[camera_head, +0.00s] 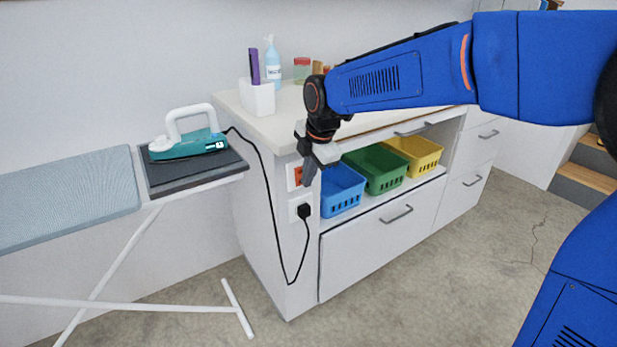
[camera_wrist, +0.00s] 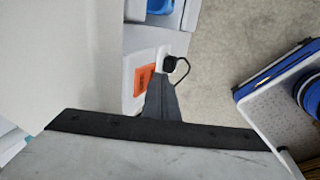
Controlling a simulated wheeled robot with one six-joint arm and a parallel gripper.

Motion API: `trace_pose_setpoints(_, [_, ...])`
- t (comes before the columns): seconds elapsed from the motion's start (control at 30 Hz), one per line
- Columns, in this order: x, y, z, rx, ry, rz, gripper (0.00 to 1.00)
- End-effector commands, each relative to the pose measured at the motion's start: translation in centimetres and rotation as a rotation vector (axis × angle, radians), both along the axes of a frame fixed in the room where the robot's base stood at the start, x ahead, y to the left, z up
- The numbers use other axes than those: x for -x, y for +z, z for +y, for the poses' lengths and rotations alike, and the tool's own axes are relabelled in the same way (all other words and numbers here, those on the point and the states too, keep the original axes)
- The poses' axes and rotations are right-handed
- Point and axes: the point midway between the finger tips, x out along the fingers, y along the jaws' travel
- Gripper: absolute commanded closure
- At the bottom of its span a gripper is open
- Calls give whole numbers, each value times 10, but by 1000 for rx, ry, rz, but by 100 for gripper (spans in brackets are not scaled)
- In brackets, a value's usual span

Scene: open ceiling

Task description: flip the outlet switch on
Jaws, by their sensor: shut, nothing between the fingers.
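The outlet switch (camera_head: 298,176) is an orange rocker on a white plate on the cabinet's side panel. It also shows as an orange patch in the wrist view (camera_wrist: 143,79). My gripper (camera_head: 309,178) is shut and empty, with its tips just right of the switch and partly in front of its plate. In the wrist view the closed fingers (camera_wrist: 163,98) lie right beside the orange patch. I cannot tell whether they touch it, nor which way the rocker is tilted. A black plug (camera_head: 304,211) sits in the socket below the switch.
A black cord (camera_head: 270,190) runs from the plug to a teal iron (camera_head: 188,143) on the ironing board (camera_head: 70,195). Blue (camera_head: 342,190), green (camera_head: 376,168) and yellow baskets stand in the cabinet's open shelf. The floor in front is clear.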

Motion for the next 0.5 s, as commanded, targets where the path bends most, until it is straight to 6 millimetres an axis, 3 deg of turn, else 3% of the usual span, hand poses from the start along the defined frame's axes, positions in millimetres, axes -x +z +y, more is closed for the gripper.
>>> trace_pose_setpoints(0.5, [-4,-2,3,1,0,2,100])
